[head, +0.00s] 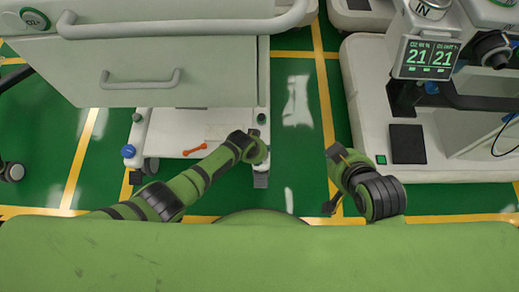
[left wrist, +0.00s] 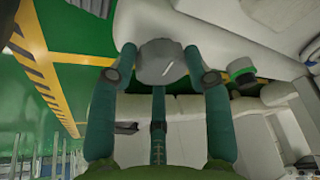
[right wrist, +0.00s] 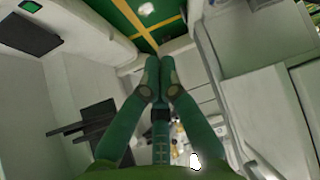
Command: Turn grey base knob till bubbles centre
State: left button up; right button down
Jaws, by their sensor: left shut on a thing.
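In the left wrist view, a round grey knob (left wrist: 158,62) with a white line on its face sits between the two fingertips of my left gripper, which is shut on it. In the head view my left gripper (head: 260,158) is at the right front corner of the cart base (head: 222,120) and hides most of the knob. My right gripper (head: 334,180) is off to the right, over the floor beside the other machine. Its fingertips meet in the right wrist view (right wrist: 160,80), with nothing seen between them. I cannot make out the bubbles.
A blue knob (head: 128,152) is at the base's left front corner. An orange wrench-like tool (head: 195,150) lies on the base. The cart's drawer body (head: 165,75) overhangs it. The anaesthesia machine (head: 375,110) stands at right. Green floor (head: 297,140) with yellow lines lies between them.

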pick_arm(q)
jog(key=n, duration=0.1)
jog(key=w+n+t+p, duration=0.1)
jog(key=n, duration=0.1)
jog(key=shift+d+r+y, duration=0.4)
pick_arm(e)
jog(key=s+d+f+g+h, duration=0.1)
jog(key=s+d+f+g, duration=0.1)
jog(key=s, duration=0.5)
jog(key=f+g, duration=0.1)
jog(key=g, duration=0.1)
jog(key=shift+s+d+f+m+g, duration=0.3)
jog(key=shift+s+d+f, duration=0.05)
jog(key=shift+d, duration=0.05)
pick_arm(q)
jog(key=shift+a, duration=0.1)
jog(key=o, duration=1.1)
jog(key=shift+s+f, duration=0.15)
jog(key=shift+a, duration=0.1)
pick_arm(e)
jog(key=shift+w, duration=0.1)
pick_arm(q)
jog(key=shift+s, duration=0.2)
jog(key=v, duration=1.1)
jog(key=shift+r, duration=0.5)
